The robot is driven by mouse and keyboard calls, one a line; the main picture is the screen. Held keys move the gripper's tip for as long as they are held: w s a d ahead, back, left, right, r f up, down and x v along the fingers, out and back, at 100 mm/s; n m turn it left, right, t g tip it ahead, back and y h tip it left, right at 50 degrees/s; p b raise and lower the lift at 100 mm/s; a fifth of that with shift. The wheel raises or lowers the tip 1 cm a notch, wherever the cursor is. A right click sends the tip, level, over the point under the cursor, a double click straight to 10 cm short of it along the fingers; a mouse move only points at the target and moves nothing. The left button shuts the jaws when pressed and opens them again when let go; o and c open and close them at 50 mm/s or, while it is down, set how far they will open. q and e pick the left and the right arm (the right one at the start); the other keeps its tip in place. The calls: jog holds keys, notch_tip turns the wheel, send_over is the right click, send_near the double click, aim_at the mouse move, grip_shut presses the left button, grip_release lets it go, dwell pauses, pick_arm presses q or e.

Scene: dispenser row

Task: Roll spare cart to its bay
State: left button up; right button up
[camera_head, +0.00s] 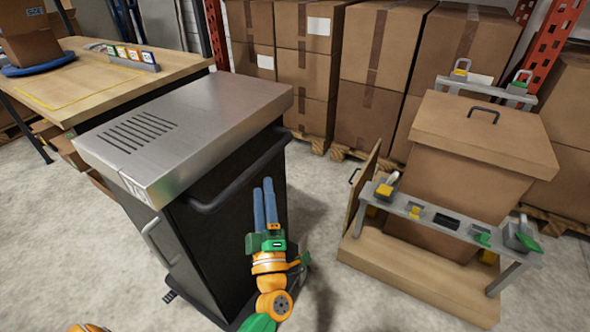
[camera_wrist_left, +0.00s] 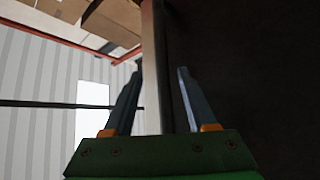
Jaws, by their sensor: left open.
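A black cart (camera_head: 190,250) with a steel, slotted top (camera_head: 190,115) stands left of centre in the head view. A dark push bar (camera_head: 240,175) runs along its right side below the top, and a grey handle (camera_head: 158,242) is on its left face. My left gripper (camera_head: 264,190) has its blue fingers pointing up beside the cart's right side, near the bar. In the left wrist view the fingers (camera_wrist_left: 157,90) are apart, with a grey upright edge (camera_wrist_left: 160,60) between or behind them; I cannot tell whether they touch it. My right gripper is out of view.
A wooden platform (camera_head: 420,280) with a lidded brown bin (camera_head: 455,185) and a clamp rail stands at right. Stacked cartons (camera_head: 370,85) line the back. A wooden table (camera_head: 100,85) is at far left. A strip of floor (camera_head: 320,220) lies between cart and platform.

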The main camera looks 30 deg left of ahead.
aim_at(254, 164)
pick_arm(q)
jog(key=x, duration=0.4)
jog(key=s+a+p+x, duration=0.1)
jog(key=x, duration=0.1)
jog(key=shift+w+a+r, duration=0.1)
jog(key=shift+r, duration=0.05)
jog(key=shift+w+a+r, duration=0.1)
jog(key=shift+w, duration=0.35)
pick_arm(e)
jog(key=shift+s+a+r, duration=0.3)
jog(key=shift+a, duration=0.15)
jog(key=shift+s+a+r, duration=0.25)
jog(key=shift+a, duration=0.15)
pick_arm(q)
jog(key=shift+c, duration=0.3)
grip_shut()
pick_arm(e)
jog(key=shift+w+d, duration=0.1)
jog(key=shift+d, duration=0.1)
